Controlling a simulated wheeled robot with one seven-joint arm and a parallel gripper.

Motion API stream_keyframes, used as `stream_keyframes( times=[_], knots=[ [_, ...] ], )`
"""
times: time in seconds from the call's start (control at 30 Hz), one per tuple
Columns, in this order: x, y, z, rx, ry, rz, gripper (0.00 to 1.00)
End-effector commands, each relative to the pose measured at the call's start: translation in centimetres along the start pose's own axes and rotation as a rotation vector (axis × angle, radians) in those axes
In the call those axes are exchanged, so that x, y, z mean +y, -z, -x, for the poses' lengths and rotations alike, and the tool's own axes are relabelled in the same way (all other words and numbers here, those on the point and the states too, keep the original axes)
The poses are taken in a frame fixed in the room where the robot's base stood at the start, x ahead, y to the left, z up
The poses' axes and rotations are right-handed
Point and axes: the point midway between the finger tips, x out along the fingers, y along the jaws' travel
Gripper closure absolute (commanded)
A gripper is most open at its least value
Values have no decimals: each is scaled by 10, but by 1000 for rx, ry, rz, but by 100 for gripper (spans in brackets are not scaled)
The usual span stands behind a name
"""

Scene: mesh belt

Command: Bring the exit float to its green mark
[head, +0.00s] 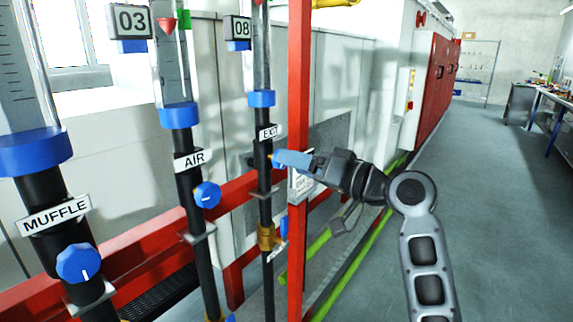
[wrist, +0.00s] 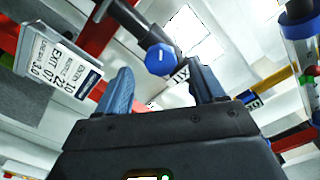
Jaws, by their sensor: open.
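The exit meter (head: 262,75) is a narrow upright tube with a blue collar, a black lower body and an EXIT label (head: 268,132). A small red tip (head: 258,2), which may be its float, shows at the top edge; no green mark can be made out on this tube. The 08 display (head: 238,28) is beside it. My gripper (head: 279,158) reaches the exit meter from the right and hides most of its knob. In the wrist view, the round blue knob (wrist: 160,60) with a white line lies between and beyond the open fingers, with no clear contact.
The AIR meter (head: 178,80), with a red float (head: 165,25) and green mark (head: 184,18), and the MUFFLE meter (head: 35,130) stand left. A red post (head: 298,80) rises close behind my gripper. A printed placard (wrist: 58,65) hangs nearby.

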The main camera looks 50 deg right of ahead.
Motion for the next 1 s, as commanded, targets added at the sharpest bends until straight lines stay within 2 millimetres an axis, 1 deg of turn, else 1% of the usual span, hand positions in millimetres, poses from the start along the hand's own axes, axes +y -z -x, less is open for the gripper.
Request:
stream_keyframes(
  times=[0.03, 0.1, 0.2, 0.3, 0.9, 1.0],
  knots=[
    [1, -2, 8, 1, 0, 0, 31],
    [2, -1, 18, 1, -2, 0, 31],
    [1, -1, 29, 1, 0, 0, 31],
    [1, -1, 34, -1, -1, 0, 31],
    [0, 0, 36, -1, 0, 0, 31],
    [1, -6, 35, -2, -6, -6, 31]
  ],
)
